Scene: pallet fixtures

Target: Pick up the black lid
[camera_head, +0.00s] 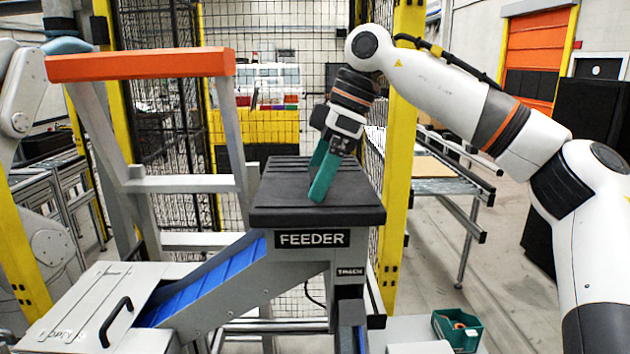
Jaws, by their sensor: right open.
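The black lid (277,192) lies flat on top of the grey feeder (297,262), with slots along its far edge. My right gripper (318,190) comes down from above, tilted, with green fingers over the middle of the lid. It is open, and nothing shows between its fingers. Its fingertips are at or just above the lid's surface; I cannot tell if they touch. My left arm shows only in part at the left edge, and its gripper is not in view.
A blue conveyor ramp (210,283) slopes from the feeder down to a grey box with a black handle (115,322). A grey frame with an orange top bar (140,64) stands left. Yellow posts and mesh fencing stand behind. A green bin (457,330) sits low right.

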